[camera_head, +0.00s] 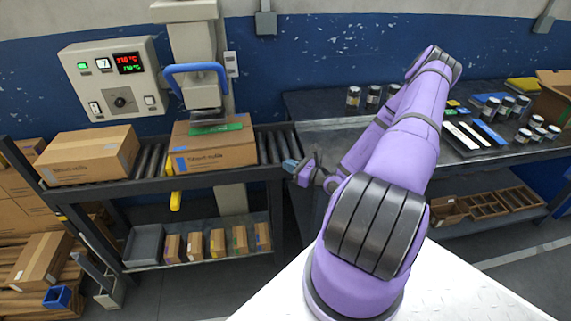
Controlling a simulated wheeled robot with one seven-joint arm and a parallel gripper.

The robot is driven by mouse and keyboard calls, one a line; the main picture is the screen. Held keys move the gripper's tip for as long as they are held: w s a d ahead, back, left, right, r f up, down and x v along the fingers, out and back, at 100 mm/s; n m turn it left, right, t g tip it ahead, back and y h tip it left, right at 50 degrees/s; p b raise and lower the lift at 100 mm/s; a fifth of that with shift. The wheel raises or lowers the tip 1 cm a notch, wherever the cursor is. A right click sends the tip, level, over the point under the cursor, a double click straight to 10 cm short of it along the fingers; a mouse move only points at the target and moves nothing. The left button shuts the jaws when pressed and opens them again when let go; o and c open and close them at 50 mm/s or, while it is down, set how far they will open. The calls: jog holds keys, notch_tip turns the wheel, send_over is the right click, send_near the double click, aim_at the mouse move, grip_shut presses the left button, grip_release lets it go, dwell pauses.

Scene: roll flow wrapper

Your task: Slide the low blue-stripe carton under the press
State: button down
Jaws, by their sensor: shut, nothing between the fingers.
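A brown carton (213,153) sits on the roller conveyor (151,160) below the press head (203,92). A small blue mark shows at the left of its front face, and a green strip (228,127) lies across its top. I cannot tell whether the press head touches it. A second brown printed carton (88,157) sits on the conveyor's left end; I see no blue stripe on it. My gripper (289,164) is shut and empty at the conveyor's right end, to the right of the carton at the press and apart from it.
A control box (115,77) stands behind the conveyor. Small boxes (217,243) and a grey bin (146,243) are on the shelf below. Several cans (353,97) and a tray (470,137) are on the right bench. Bare rollers lie between the two cartons.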

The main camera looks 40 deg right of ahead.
jog(key=x, duration=1.1)
jog(key=shift+w+a, duration=0.1)
jog(key=shift+w, duration=0.15)
jog(key=shift+x, duration=0.95)
jog(key=shift+w+r, duration=0.3)
jog(key=shift+a, duration=0.1)
jog(key=shift+s+f, duration=0.15)
jog(key=shift+s, duration=0.4)
jog(key=v, duration=1)
jog(key=shift+s+d, duration=0.25)
jog(key=shift+d, duration=0.1)
jog(key=shift+f, duration=0.1)
